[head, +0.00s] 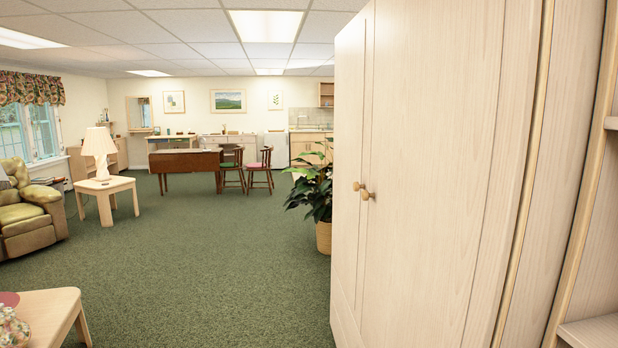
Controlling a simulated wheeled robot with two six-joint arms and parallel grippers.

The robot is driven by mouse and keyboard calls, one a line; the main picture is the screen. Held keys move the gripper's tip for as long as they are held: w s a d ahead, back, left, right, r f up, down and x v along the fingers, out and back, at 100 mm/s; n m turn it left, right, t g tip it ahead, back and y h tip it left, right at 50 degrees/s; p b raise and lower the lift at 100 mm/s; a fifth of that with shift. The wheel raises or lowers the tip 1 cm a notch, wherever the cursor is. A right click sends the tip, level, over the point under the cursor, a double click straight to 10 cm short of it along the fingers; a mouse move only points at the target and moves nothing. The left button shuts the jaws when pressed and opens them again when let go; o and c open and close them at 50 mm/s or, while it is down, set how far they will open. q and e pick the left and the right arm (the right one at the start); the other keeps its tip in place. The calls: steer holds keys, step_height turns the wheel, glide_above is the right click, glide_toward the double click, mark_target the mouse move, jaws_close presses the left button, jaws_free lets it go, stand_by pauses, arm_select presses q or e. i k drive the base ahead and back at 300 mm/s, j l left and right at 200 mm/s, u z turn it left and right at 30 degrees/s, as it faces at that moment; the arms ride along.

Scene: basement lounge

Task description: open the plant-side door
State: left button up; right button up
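A tall pale wood cabinet with two doors fills the right side of the head view. The plant-side door (348,120) is the left one, seen at a steep slant, with a small round wooden knob (357,186) near its right edge. The other door (440,150) is wider in view and has its own knob (368,195) close beside the first. Both doors look closed. The potted plant (316,190) stands on the floor just beyond the cabinet's left edge, partly hidden by it. Neither of my grippers is in view.
Green carpet (210,260) lies open left of the cabinet. A low table (52,312) is at the lower left, with an armchair (28,210) and a lamp table (104,186) behind. A dark table (185,160) and chairs stand farther back. Open shelving (590,330) is at far right.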

mark_target(354, 53)
steer(key=i+z, duration=0.15)
steer(key=i, duration=0.25)
steer(key=i+j+z, duration=0.15)
steer(key=i, duration=0.2)
steer(key=i+j+z, duration=0.15)
steer(key=z, duration=0.3)
steer(key=i+j+z, duration=0.2)
steer(key=z, duration=0.3)
